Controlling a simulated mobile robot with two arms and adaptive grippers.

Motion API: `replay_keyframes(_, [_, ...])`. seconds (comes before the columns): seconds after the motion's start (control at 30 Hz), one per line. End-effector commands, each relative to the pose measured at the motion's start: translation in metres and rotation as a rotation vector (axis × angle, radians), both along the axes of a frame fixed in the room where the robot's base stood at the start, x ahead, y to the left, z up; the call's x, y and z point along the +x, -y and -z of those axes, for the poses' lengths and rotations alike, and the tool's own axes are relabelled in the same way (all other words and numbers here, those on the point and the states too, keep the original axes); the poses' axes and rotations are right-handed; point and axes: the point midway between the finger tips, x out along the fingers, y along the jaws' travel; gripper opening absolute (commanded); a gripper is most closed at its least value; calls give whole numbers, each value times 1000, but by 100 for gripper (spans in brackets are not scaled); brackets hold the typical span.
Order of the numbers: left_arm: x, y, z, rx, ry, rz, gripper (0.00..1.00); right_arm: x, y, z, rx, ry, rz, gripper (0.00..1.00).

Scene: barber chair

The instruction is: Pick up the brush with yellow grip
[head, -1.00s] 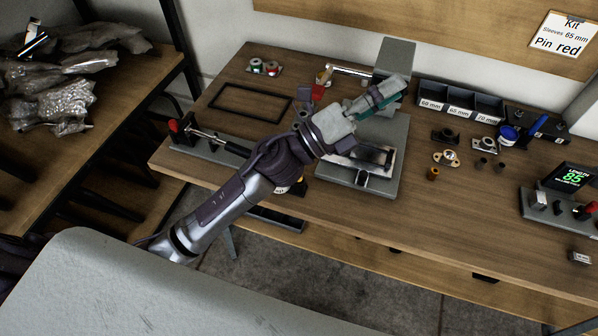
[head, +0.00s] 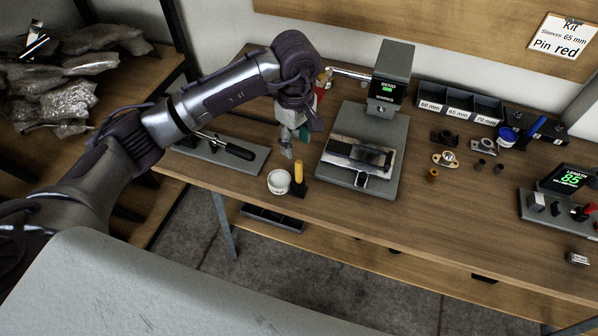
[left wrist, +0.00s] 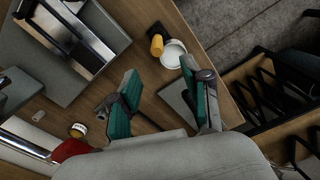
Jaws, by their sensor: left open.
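The brush with yellow grip (head: 299,174) stands upright, its dark end down, near the front edge of the wooden bench. It is just right of a white tub (head: 278,184). In the left wrist view the yellow grip (left wrist: 156,45) shows beyond my fingertips, next to the white tub (left wrist: 173,54). My left gripper (head: 295,143) points down above the bench, behind the brush and apart from it. Its teal-padded fingers are open and empty; they also show in the left wrist view (left wrist: 160,78). My right gripper is not in view.
A grey press (head: 390,80) and its base plate stand right of the gripper. A clamp fixture (head: 222,152) lies to the left. Black sleeve bins (head: 460,102) and small parts are farther right. Some bare bench lies around the brush.

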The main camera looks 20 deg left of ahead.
Motion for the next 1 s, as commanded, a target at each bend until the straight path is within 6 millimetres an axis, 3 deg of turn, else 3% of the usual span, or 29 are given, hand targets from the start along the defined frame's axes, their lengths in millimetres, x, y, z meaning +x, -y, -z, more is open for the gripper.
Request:
replay_keyframes(0.2, [-1, 1, 39, -3, -5, -1, 48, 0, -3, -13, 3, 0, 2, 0])
replay_keyframes(0.47, [-1, 3, 59, -4, -4, 0, 48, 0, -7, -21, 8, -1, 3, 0])
replay_keyframes(0.63, [-3, 8, 82, -6, -7, -1, 48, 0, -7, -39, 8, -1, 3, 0])
replay_keyframes(0.73, [-2, 7, 97, -5, -4, -1, 48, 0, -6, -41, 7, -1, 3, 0])
replay_keyframes(1.0, [-1, 7, 106, -4, 1, 0, 48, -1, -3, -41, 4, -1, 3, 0])
